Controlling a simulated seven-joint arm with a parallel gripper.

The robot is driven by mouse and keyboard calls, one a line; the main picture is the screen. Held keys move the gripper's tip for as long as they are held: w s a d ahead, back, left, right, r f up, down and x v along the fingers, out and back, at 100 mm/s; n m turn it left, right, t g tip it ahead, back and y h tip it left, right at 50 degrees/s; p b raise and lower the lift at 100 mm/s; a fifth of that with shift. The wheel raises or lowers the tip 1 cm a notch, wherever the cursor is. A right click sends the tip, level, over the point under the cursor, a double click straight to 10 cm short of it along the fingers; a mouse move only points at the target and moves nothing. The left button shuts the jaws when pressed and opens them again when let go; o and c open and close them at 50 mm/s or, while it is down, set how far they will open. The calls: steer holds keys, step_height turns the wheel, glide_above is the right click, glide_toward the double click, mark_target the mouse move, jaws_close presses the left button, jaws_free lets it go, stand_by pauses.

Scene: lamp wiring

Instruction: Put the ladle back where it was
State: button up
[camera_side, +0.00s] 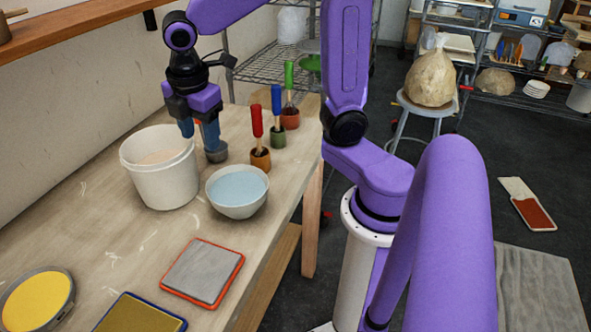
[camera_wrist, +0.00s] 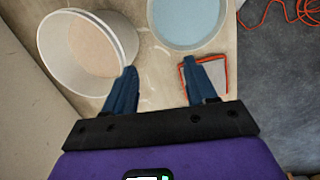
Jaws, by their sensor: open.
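I cannot make out a ladle for certain in either view. A small grey cup (camera_side: 216,152) stands on the table, partly hidden behind my gripper's finger; whether it is part of a ladle or a holder I cannot tell. My gripper (camera_side: 199,138) is above the table behind the white bucket (camera_side: 168,184). In the wrist view my gripper (camera_wrist: 159,66) has its blue fingers apart with nothing between them. The bucket (camera_wrist: 52,62) holds something pale pinkish. A white bowl (camera_side: 237,208) of light blue liquid stands right of the bucket; it also shows in the wrist view (camera_wrist: 188,20).
Small pots with red (camera_side: 257,122), blue (camera_side: 276,100) and green (camera_side: 289,75) handled tools stand along the table's right edge. A red-edged grey tile (camera_side: 203,272), a dark-blue-framed tray (camera_side: 140,315) and a round yellow dish (camera_side: 38,302) lie in front. A wall borders the left.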

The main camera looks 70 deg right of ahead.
steer(key=s+f+m+y, duration=0.1)
steer(key=s+f+m, duration=0.1)
steer(key=s, duration=0.7)
steer(key=s+f+m+g, duration=0.1)
steer(key=s+f, duration=0.1)
steer(key=s, duration=0.8)
steer(key=shift+s+d+f+m+y, duration=0.2)
steer(key=shift+s+f+m+y, duration=0.1)
steer(key=shift+m+y, duration=0.1)
